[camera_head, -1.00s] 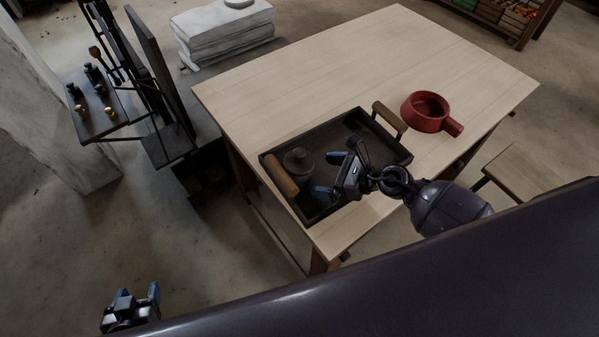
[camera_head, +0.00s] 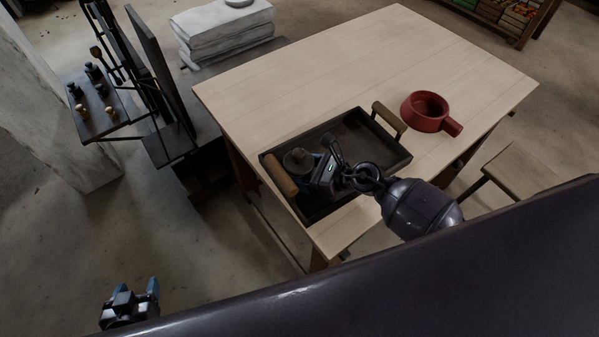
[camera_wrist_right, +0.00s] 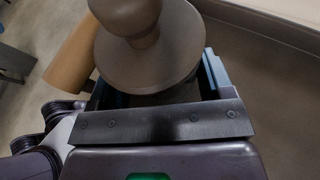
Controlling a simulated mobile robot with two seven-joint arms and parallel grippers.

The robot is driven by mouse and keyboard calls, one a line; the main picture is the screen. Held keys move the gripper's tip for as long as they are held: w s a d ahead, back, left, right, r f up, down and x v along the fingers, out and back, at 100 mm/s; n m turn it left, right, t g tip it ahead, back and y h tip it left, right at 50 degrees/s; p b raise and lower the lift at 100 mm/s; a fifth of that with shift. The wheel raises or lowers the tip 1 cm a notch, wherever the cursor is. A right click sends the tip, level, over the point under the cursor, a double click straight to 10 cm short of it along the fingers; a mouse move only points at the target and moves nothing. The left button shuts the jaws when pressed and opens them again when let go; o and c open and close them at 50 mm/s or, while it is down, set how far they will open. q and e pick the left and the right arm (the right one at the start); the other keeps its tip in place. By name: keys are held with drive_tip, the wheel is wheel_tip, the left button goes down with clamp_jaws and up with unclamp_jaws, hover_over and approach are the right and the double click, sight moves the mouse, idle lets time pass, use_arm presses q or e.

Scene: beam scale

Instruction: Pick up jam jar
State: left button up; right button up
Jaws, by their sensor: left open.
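The jam jar (camera_head: 297,160) is a dark grey lidded pot with a knob. It stands upright in the left end of the dark tray (camera_head: 362,122) on the table. My right gripper (camera_head: 310,172) is at the jar and partly hides it. In the right wrist view the jar's round lid (camera_wrist_right: 150,55) is close, between the blue fingers, one on each side. The fingers are wide apart; the lid hides most of the jar body and any contact. My left gripper (camera_head: 137,292) is open and empty at the lower left, away from the table.
The tray has wooden handles, the left one (camera_head: 279,175) close beside the jar. A red pan (camera_head: 425,111) stands right of the tray. The beam scale (camera_head: 160,90) with small weights is left of the table. The far part of the table (camera_head: 330,60) is clear.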

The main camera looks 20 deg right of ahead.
drive_tip(key=c, duration=0.7)
drive_tip(key=shift+o, duration=0.2)
